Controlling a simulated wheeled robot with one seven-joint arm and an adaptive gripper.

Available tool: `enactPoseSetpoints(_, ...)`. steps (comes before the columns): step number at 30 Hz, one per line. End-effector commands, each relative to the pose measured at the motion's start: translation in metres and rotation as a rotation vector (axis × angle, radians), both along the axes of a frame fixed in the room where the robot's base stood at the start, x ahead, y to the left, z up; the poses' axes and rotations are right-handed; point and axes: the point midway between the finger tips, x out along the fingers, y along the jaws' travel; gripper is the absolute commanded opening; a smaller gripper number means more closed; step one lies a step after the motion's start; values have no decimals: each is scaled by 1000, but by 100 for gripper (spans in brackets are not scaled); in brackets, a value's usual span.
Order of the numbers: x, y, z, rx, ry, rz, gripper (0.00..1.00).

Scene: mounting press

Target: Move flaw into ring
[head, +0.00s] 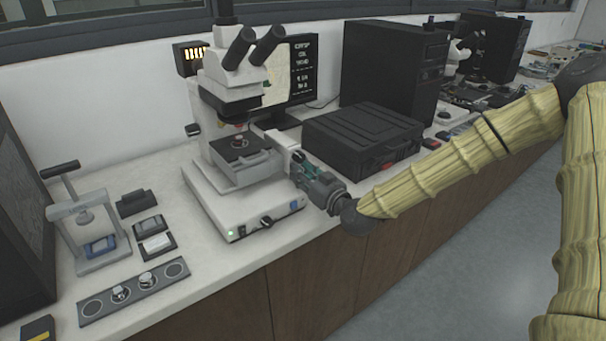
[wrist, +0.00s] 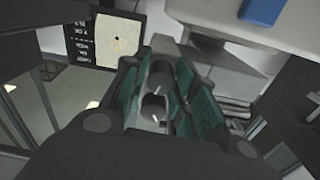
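The monitor (head: 303,72) behind the microscope (head: 228,85) shows a beige picture beside a black panel with white text. The microscope's eyepieces and head hide part of the screen. In the wrist view the screen (wrist: 112,42) appears upside down, with a small dark mark on the beige. I cannot tell the flaw from the ring. My gripper (head: 300,165) is at the right side of the microscope stage (head: 240,165). In the wrist view, grey rounded parts lie between the teal-lined fingers (wrist: 162,85). I cannot tell whether the fingers press on them.
A black case (head: 362,135) stands close behind my gripper, with a dark computer tower (head: 392,65) beyond it. The microscope base (head: 245,205) lies below my gripper. A small press (head: 88,220) and a sample strip (head: 134,292) are at the left. The bench front is clear.

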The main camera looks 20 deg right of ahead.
Motion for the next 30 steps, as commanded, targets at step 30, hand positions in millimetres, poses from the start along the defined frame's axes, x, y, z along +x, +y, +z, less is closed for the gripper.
enactPoseSetpoints(30, -85, -29, 0, 1, 1, 1, 47)
